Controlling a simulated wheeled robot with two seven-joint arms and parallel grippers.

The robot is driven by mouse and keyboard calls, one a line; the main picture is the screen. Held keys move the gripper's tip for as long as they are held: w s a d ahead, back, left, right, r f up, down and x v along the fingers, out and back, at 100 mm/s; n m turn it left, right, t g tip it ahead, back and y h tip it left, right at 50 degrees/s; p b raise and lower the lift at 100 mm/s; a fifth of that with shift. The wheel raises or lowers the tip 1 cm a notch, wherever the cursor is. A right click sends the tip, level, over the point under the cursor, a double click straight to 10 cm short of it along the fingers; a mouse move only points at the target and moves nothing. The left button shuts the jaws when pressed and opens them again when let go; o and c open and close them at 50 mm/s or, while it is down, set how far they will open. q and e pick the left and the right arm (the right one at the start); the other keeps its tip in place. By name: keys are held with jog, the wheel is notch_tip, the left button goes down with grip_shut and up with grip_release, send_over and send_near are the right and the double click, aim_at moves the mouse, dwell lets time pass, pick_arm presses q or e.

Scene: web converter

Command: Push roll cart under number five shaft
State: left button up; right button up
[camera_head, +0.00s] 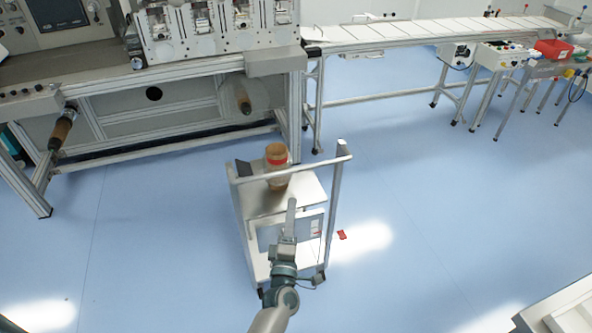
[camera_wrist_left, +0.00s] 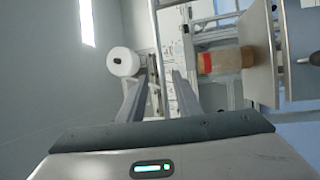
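The roll cart (camera_head: 268,203) stands upright on the floor in front of the machine. It has a metal frame with a push handle (camera_head: 315,163) and white shelves. A brown roll with a red band (camera_head: 277,165) stands on its top shelf; the roll also shows in the left wrist view (camera_wrist_left: 226,62). My left gripper (camera_head: 291,205) is over the cart's near side. My right gripper is not in view.
The machine frame (camera_head: 180,60) stands behind the cart. A long conveyor table (camera_head: 430,32) runs to the right, with control boxes (camera_head: 500,56) near its far end. A small red item (camera_head: 341,235) lies right of the cart. Blue floor (camera_head: 150,250) is clear left of it.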

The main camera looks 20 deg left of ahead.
aim_at(296, 168)
pick_arm(q)
jog(key=b+x, duration=0.2)
jog(key=x, duration=1.3)
jog(key=shift+c, duration=0.3)
grip_shut()
